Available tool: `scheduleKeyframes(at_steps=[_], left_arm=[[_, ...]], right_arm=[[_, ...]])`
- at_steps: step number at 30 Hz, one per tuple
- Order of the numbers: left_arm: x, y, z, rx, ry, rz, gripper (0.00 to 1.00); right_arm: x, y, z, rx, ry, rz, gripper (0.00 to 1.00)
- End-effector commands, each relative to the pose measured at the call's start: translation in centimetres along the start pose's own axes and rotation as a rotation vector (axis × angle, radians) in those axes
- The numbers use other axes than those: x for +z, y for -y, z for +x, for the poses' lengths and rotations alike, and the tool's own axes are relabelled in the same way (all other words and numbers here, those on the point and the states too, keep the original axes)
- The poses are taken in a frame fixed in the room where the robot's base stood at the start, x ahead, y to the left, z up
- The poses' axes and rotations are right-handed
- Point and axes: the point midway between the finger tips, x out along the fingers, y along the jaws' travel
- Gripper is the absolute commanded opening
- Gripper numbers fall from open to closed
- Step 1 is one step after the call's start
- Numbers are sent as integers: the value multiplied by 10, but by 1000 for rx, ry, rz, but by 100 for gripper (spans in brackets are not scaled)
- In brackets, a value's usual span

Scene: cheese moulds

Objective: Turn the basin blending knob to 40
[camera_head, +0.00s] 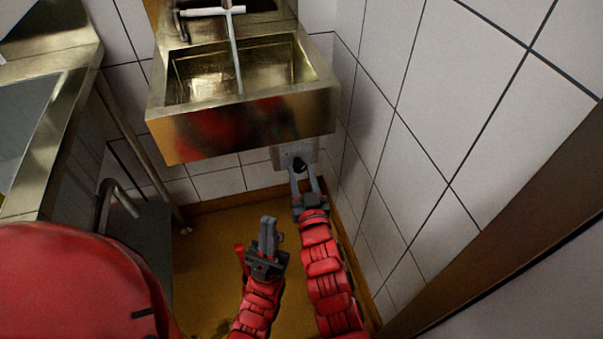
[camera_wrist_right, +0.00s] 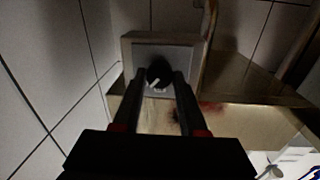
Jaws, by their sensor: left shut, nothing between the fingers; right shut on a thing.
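The blending knob is a small black knob with a white pointer mark, on a grey plate (camera_head: 296,152) under the metal basin (camera_head: 240,125). In the right wrist view the knob (camera_wrist_right: 158,73) sits between my right fingertips, in front of the plate (camera_wrist_right: 183,55). My right gripper (camera_head: 303,172) is shut on the knob, reaching up to it from below. The white mark slants; any scale numbers are too small to read. My left gripper (camera_head: 268,232) is shut and empty, lower and to the left, above the floor.
A white tiled wall (camera_head: 420,130) rises close on the right of my right arm. A metal counter (camera_head: 60,90) with a pipe below stands at the left. A white tap (camera_head: 232,45) hangs over the basin. The yellow-brown floor (camera_head: 205,240) is open below.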

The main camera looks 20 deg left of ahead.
Motion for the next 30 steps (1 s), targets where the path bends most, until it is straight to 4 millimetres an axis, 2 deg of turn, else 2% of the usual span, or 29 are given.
scheduleKeyframes(at_steps=[18,30], left_arm=[[0,0,-1,0,0,0,0],[0,0,-3,0,0,0,0]], right_arm=[[3,0,0,-6,-32,-487,0],[3,-1,0,-8,-46,-664,0]])
